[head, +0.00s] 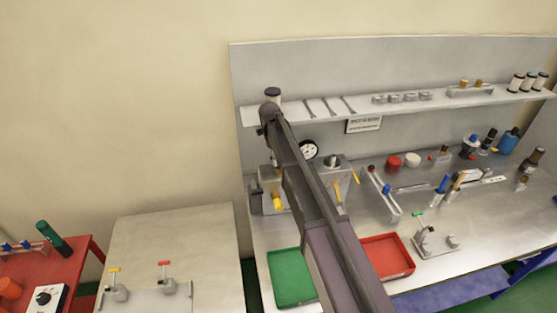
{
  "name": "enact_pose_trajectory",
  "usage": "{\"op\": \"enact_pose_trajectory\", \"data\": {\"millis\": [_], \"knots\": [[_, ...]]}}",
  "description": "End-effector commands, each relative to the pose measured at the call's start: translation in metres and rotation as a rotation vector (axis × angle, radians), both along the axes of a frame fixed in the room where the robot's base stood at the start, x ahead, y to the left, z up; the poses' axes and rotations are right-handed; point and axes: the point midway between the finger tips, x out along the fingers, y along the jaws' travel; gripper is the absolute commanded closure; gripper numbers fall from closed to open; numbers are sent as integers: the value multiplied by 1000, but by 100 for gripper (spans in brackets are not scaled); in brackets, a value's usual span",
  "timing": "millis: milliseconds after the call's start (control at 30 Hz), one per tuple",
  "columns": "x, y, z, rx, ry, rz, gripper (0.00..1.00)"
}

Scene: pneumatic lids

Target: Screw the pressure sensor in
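My arm reaches from the lower right up toward the back shelf. My gripper (266,124) is at its far end, in front of the shelf's left part and above the metal block. Its fingers cannot be made out, nor whether they hold anything. A grey metal block (322,187) with yellow handles stands on the bench below, partly hidden by my arm. A round white dial gauge (308,149) shows at its back. I cannot tell which part is the pressure sensor. A pale cylinder with a dark top (273,94) shows just above the arm's end, at the shelf.
The shelf (360,110) carries tools and several small fittings. A green tray (291,278) and a red tray (388,257) lie at the bench front. A clamp fixture (436,240) and several bottles stand to the right. A lower table (210,237) is at left.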

Motion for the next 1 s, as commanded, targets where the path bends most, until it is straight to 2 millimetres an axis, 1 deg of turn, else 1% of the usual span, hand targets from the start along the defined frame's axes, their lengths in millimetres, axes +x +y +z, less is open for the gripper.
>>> {"op": "enact_pose_trajectory", "data": {"millis": [167, 200, 267, 300, 333, 633, 667, 700, 1000], "knots": [[0, 0, 0, 4, 19, -5, 100], [0, 0, 0, 4, 19, -5, 49], [0, 0, 0, 4, 19, -5, 31], [0, 0, 0, 3, 18, -4, 19], [1, 0, 0, 3, 17, -4, 15], [1, -1, 0, 1, 13, -2, 15], [1, -1, 0, 1, 13, -2, 24], [1, -1, 0, 1, 13, -2, 26], [2, -1, -1, 0, 11, -1, 26]]}}
